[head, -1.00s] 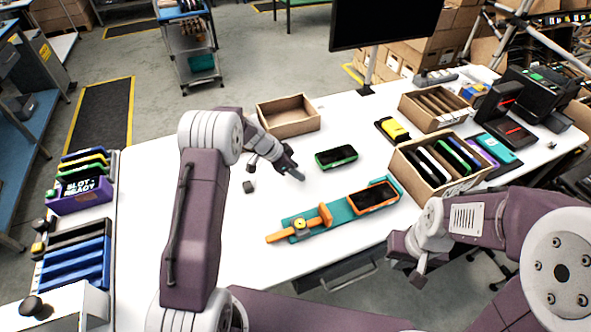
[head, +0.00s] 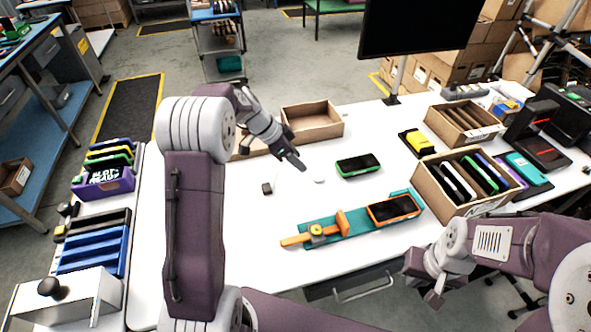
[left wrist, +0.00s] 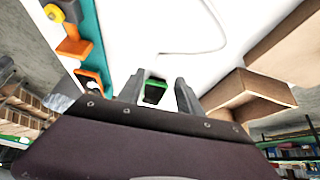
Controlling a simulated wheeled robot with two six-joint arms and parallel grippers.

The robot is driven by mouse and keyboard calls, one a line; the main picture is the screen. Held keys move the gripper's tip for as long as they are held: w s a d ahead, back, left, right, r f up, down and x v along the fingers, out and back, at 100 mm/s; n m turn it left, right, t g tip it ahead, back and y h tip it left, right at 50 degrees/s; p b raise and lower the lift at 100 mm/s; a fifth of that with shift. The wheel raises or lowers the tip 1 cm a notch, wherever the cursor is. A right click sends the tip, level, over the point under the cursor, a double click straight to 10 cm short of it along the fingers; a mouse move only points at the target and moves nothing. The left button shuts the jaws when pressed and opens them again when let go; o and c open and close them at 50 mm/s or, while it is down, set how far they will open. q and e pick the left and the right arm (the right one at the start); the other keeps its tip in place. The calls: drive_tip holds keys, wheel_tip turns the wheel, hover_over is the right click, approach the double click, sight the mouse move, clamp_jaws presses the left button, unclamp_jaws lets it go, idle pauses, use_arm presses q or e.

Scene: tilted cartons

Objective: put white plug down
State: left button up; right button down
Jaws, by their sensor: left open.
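A small white piece (head: 319,180), which looks like the white plug, lies on the white table just right of my left gripper (head: 298,164). It is too small and pale to make out its shape. My left gripper is open and apart from it, above the table; its two fingers (left wrist: 163,95) also show in the left wrist view with nothing held between them. A thin white cable (left wrist: 190,53) curves over the table in that view. My right gripper (head: 431,282) hangs by the table's front edge; its jaw opening is not clear.
A small dark block (head: 267,188) lies left of the white piece. A green-edged device (head: 358,165) lies to its right. A teal fixture (head: 358,226) with an orange-edged device (head: 394,208) sits in front. An open carton (head: 312,122) stands behind, a filled carton (head: 450,205) at right.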

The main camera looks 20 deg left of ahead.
use_arm(q)
drive_tip(key=s+f+n+y, duration=0.1)
drive_tip(key=s+n, duration=0.2)
drive_tip(key=s, duration=0.5)
drive_tip(key=s+f+n+g+y, duration=0.1)
drive_tip(key=s+n, duration=0.3)
drive_tip(key=s, duration=0.4)
drive_tip(key=s+f+n+g+y, duration=0.1)
drive_tip(key=s+f+n+y, duration=0.1)
drive_tip(key=s, duration=0.6)
drive_tip(key=shift+d+f+n+y, duration=0.3)
drive_tip(key=shift+f+n+y, duration=0.15)
drive_tip(key=shift+n, duration=0.35)
drive_tip(key=shift+s+a+f, duration=0.1)
drive_tip(key=shift+a, duration=0.05)
